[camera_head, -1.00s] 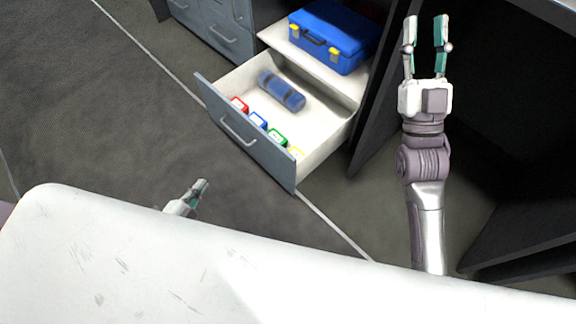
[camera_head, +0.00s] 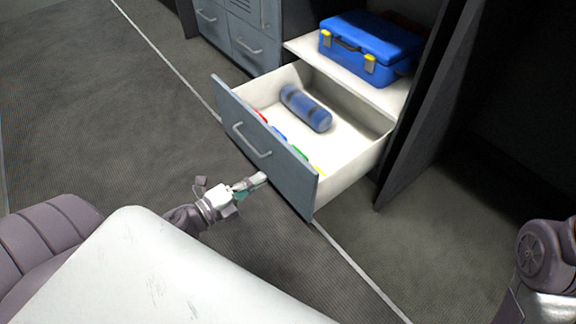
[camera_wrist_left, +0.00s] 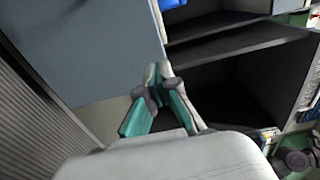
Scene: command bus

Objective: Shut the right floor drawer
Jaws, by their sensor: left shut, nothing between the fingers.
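The right floor drawer (camera_head: 268,150) is pulled out, with a grey-blue front and a bar handle (camera_head: 251,142). Inside lie a blue cylinder (camera_head: 306,108) and several small coloured items along the front wall. My left gripper (camera_head: 262,178) is shut and empty, just in front of the drawer front, below the handle; I cannot tell whether it touches. In the left wrist view its fingertips (camera_wrist_left: 158,70) meet, beside a large grey-blue panel (camera_wrist_left: 95,45). My right arm shows at the lower right of the head view, but its gripper is out of view.
A blue case (camera_head: 368,48) with yellow latches sits on the white shelf behind the drawer. Closed grey-blue drawers (camera_head: 250,45) stand to the left. A dark upright panel (camera_head: 430,110) borders the drawer on the right. The floor (camera_head: 110,110) at left is clear.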

